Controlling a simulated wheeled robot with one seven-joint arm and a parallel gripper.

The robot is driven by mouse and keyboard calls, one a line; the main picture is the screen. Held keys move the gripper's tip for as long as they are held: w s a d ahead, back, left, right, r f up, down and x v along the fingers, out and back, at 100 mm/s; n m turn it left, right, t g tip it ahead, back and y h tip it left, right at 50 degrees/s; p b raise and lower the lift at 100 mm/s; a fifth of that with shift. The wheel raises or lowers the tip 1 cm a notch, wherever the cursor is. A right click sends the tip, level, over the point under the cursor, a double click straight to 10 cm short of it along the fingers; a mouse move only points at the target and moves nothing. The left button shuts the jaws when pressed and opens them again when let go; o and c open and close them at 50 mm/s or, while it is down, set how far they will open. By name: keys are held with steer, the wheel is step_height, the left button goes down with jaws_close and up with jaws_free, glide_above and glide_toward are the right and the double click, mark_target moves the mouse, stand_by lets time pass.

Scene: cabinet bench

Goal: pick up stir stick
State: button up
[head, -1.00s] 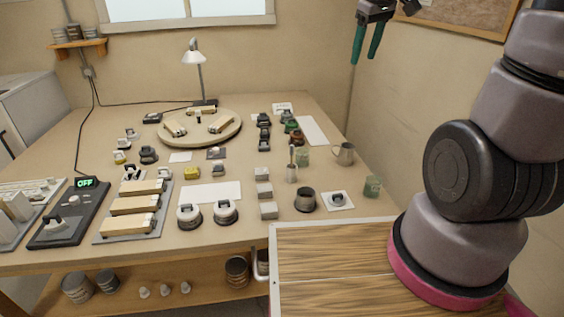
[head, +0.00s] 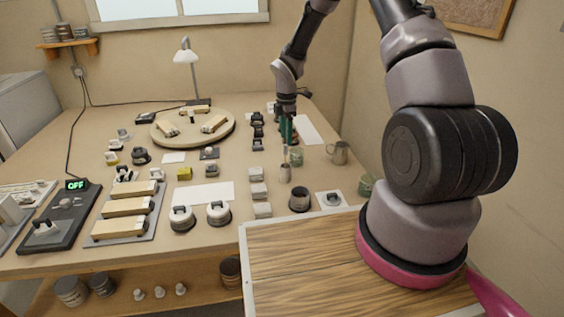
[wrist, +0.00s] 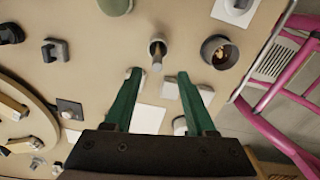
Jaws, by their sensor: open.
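The stir stick (wrist: 157,62) stands in a small pale cup (head: 285,174). In the wrist view it rises from the cup (wrist: 155,42) toward the camera, with its end just beyond and between my fingertips. My gripper (wrist: 160,76) is open and empty, its two green fingers on either side of the stick's line, not touching it. In the head view my gripper (head: 288,130) hangs above the cup, pointing down. The stick's upper part is hard to make out there against the fingers.
A dark round pot (wrist: 219,51) stands close to the cup. Pale blocks (head: 258,190) line the left side. A desk lamp (head: 187,62) is farther back.

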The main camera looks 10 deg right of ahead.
mark_target(286, 154)
steer(key=f, duration=1)
steer(key=shift+w+f, duration=0.15)
steer(key=shift+w, duration=0.05)
jaws_close()
